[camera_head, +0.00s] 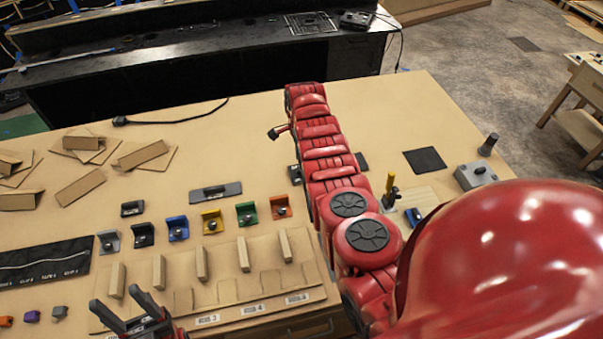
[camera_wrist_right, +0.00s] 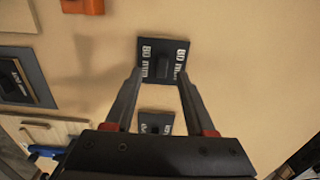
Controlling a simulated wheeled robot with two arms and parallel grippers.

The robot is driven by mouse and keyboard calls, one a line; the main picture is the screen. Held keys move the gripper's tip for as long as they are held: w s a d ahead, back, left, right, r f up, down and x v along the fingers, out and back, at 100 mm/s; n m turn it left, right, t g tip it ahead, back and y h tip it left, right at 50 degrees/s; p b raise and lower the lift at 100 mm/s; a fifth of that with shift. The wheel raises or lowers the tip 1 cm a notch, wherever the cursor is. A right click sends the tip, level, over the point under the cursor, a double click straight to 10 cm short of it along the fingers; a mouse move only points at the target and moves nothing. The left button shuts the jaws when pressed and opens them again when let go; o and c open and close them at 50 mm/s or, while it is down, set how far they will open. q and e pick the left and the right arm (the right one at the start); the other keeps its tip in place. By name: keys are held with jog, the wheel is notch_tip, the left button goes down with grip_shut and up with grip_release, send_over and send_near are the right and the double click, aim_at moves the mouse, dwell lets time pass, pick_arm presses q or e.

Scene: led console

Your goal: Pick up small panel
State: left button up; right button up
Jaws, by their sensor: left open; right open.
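In the right wrist view, a dark square panel (camera_wrist_right: 163,50) with white lettering and a raised dark block lies flat on the tan tabletop. My right gripper (camera_wrist_right: 158,72) is open, its fingertips over the panel's near edge and apart; contact cannot be told. A smaller dark panel (camera_wrist_right: 156,122) lies nearer, between the finger bases and partly hidden by the gripper. Which one is the small panel is not certain. In the head view, my red right arm crosses the table and its gripper is not clearly visible. My left gripper (camera_head: 130,312) is open and empty at the lower left.
A grey-edged panel (camera_wrist_right: 25,80) and an orange block (camera_wrist_right: 82,5) lie left in the wrist view. In the head view are colored brackets (camera_head: 212,222), a slotted wooden fixture (camera_head: 225,315), cardboard pieces (camera_head: 80,188), a black pad (camera_head: 425,160) and a grey switch box (camera_head: 474,175).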

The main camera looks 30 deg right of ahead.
jog(key=shift+d+f, duration=0.1)
jog(key=shift+f, duration=0.2)
jog(key=f+b, duration=0.3)
jog(key=shift+d+f+b, duration=0.15)
jog(key=shift+d+b, duration=0.05)
jog(key=shift+b, duration=0.2)
jog(key=shift+w+f, duration=0.15)
jog(key=shift+f, duration=0.25)
jog(key=shift+r, duration=0.1)
grip_shut()
